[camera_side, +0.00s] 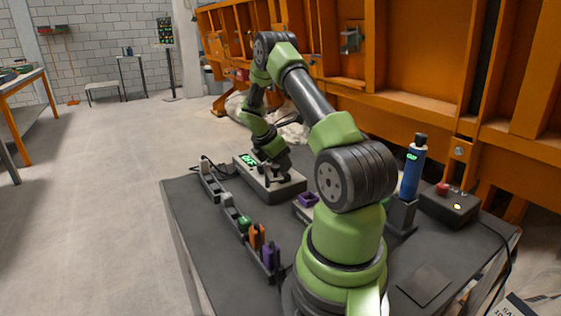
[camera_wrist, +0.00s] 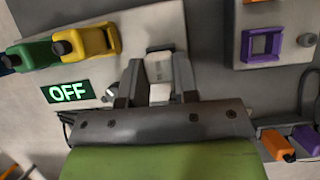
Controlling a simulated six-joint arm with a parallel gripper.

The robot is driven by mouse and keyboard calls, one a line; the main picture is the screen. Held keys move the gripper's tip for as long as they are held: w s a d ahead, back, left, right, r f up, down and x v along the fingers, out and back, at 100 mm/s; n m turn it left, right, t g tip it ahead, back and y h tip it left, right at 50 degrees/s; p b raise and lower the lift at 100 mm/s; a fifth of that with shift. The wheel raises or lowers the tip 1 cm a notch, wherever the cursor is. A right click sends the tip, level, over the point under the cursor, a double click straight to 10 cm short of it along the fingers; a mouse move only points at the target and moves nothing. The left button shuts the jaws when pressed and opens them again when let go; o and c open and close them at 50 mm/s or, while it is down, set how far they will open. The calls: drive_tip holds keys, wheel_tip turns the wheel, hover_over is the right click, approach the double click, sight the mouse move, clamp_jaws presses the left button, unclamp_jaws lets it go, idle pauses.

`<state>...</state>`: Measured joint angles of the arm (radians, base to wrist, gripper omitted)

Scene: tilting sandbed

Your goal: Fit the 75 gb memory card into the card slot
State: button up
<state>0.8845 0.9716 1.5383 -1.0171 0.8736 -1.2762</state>
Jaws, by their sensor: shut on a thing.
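My gripper (camera_wrist: 158,68) is shut on a small pale grey piece (camera_wrist: 159,73), which looks like the memory card; its marking is too small to read. In the wrist view the piece sits between the two dark fingers, with a dark edge at its far end. It is over the light grey panel box (camera_wrist: 125,30), and I cannot tell whether it is in a slot. The card slot itself is hidden or not clear. The box has a green-lit OFF display (camera_wrist: 68,92). In the side view my gripper (camera_side: 273,179) is low over this box.
Green (camera_wrist: 30,54) and yellow (camera_wrist: 88,42) plugs sit on the panel left of my gripper. A purple square frame (camera_wrist: 262,46) is on another grey box at right. A dark rack (camera_side: 233,215) holds coloured pieces. A blue bottle (camera_side: 411,172) and button box (camera_side: 450,205) stand right.

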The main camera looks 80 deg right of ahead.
idle(0.4)
drive_tip(key=shift+r, duration=2.4)
drive_tip(key=shift+f, duration=0.1)
drive_tip(key=shift+f, duration=1.25)
drive_tip(key=shift+f, duration=1.1)
drive_tip(key=shift+r, duration=0.1)
drive_tip(key=shift+r, duration=0.75)
drive_tip(key=shift+f, duration=0.75)
